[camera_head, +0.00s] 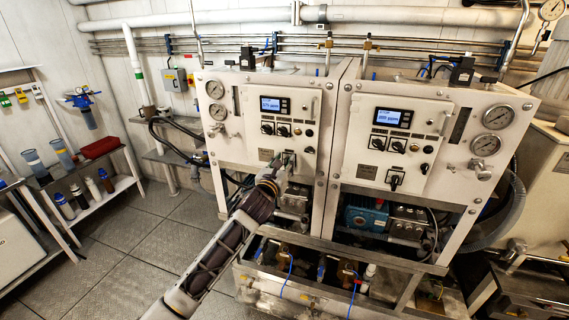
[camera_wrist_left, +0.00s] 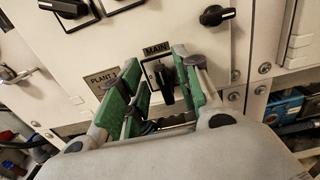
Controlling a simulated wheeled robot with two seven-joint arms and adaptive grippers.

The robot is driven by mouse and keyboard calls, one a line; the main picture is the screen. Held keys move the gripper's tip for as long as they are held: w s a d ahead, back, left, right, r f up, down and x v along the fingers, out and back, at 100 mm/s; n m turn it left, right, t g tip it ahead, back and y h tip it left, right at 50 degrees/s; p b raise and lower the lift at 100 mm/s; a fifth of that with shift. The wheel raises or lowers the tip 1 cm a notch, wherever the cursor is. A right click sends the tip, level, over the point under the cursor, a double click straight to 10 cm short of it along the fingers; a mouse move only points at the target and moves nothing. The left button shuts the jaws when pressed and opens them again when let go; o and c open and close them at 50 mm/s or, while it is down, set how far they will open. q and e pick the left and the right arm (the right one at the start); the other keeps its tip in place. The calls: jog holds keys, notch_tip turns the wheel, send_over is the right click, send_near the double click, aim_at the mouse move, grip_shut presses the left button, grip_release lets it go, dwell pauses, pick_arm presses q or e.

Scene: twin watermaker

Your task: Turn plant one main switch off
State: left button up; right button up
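The plant one main switch (camera_wrist_left: 165,82) is a black rotary knob on a pale plate under a "MAIN" label (camera_wrist_left: 156,48), beside a "PLANT 1" label (camera_wrist_left: 103,79). My left gripper (camera_wrist_left: 157,70) is open, its green-padded fingers on either side of the knob. Gaps show between the pads and the knob; contact cannot be made out. The knob's handle looks roughly upright in the left wrist view. In the head view my left gripper (camera_head: 284,159) is at the lower part of the left panel (camera_head: 268,104) and mostly hides this switch. My right gripper is not in view.
A second panel (camera_head: 388,134) stands to the right with its own main switch (camera_head: 394,182). Smaller black knobs (camera_head: 283,130) sit above plant one's main switch. A metal frame with pipes (camera_head: 300,284) is below. Shelves with bottles (camera_head: 92,188) stand left; the floor (camera_head: 140,240) between is clear.

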pick_arm(q)
jog(key=shift+w+d, duration=0.15)
jog(key=shift+w, duration=0.1)
grip_shut()
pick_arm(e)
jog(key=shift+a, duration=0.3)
